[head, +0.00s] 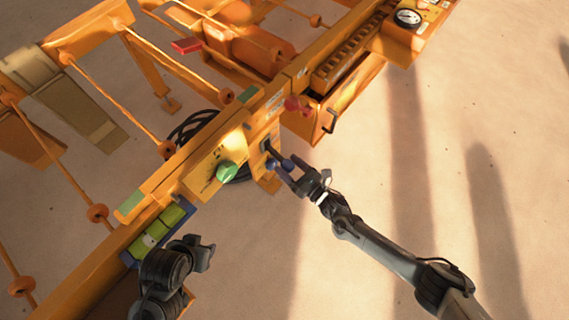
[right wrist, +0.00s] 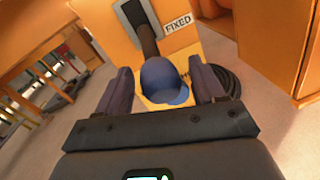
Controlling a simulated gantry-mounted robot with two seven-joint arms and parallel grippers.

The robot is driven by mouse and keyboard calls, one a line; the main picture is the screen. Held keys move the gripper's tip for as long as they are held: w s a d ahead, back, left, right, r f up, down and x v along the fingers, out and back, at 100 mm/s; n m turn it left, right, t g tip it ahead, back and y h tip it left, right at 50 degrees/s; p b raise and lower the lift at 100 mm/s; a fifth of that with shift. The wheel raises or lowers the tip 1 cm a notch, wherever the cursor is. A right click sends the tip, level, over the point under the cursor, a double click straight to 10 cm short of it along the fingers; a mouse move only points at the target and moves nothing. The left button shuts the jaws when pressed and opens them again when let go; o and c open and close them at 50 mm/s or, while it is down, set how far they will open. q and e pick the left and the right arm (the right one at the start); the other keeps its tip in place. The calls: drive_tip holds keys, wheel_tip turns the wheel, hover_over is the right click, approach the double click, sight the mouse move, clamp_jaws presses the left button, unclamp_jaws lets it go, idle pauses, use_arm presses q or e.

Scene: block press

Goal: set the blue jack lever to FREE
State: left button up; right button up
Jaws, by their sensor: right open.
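The blue jack lever has a round blue knob (right wrist: 165,80) on a dark arm that comes out of a black slot in an orange panel (right wrist: 190,50). A white label reading FIXED (right wrist: 178,24) sits beside the slot; lower lettering is mostly hidden behind the knob. In the head view the blue knob (head: 288,164) is at the panel's front. My right gripper (right wrist: 163,88) is open, with one finger on each side of the knob; contact is not clear. It also shows in the head view (head: 284,171). My left gripper (head: 207,253) is near the green blocks, its jaws unclear.
A red knob (head: 294,104) and a drawer-like orange box with a dark handle (head: 331,120) are just above the lever. A green button (head: 227,171) is to its left. Green blocks (head: 160,228) sit in a holder. Black cable (right wrist: 222,82) lies coiled behind. The floor at right is clear.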

drive_tip(key=shift+b+x, duration=0.4)
drive_tip(key=shift+x, duration=0.85)
drive_tip(key=shift+d, duration=0.1)
clamp_jaws()
